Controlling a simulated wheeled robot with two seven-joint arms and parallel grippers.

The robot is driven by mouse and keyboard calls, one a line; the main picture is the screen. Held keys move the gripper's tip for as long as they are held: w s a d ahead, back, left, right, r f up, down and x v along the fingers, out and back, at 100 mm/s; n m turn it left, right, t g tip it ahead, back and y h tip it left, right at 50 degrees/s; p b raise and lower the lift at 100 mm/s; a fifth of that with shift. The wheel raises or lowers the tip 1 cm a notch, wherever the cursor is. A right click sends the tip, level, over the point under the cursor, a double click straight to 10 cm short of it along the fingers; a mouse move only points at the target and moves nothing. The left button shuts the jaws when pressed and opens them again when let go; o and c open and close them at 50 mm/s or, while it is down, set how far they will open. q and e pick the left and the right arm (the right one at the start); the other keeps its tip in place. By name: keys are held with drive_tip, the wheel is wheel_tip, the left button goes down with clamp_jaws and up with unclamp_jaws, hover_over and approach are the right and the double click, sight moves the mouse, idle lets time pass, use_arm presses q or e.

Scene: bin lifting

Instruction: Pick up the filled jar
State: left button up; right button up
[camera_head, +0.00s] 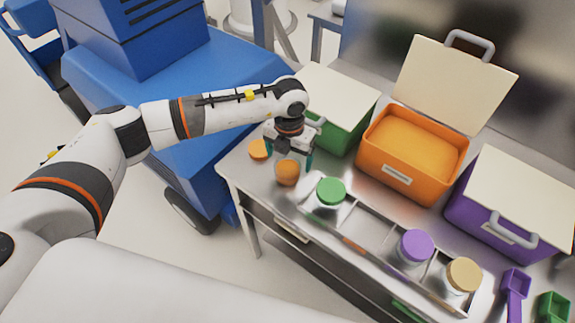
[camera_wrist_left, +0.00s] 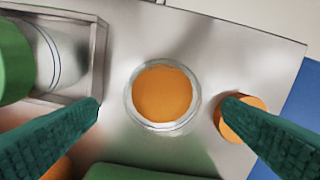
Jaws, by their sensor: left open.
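The filled jar (camera_head: 287,174) is a small open glass jar with orange contents, standing near the left end of the metal table. In the left wrist view the jar (camera_wrist_left: 162,93) is seen from above, upright, with its round glass rim visible. My left gripper (camera_head: 290,157) is open above the jar, its teal fingers pointing down. In the left wrist view the fingers appear on either side of the jar, with gaps between them and the glass. I cannot tell the exact height gap. My right gripper is not in view.
An orange lid (camera_head: 258,149) lies beside the jar. A tray (camera_head: 346,214) holds jars with green (camera_head: 331,190), purple (camera_head: 417,244) and tan (camera_head: 463,274) lids. Green (camera_head: 341,134), open orange (camera_head: 386,168) and purple (camera_head: 470,218) bins stand behind. Scoops (camera_head: 515,284) lie at right.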

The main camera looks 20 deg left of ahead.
sight(287, 162)
use_arm(q)
drive_tip(key=shift+f, duration=0.3)
drive_tip(key=f, duration=0.1)
drive_tip(key=f+p, duration=0.1)
drive_tip(key=f, duration=0.1)
drive_tip(key=f+p, duration=0.1)
drive_tip(key=shift+s+a+f, duration=0.15)
drive_tip(key=shift+s, duration=0.1)
drive_tip(key=shift+w+f, duration=0.1)
drive_tip(key=shift+f, duration=0.2)
drive_tip(key=c, duration=1.3)
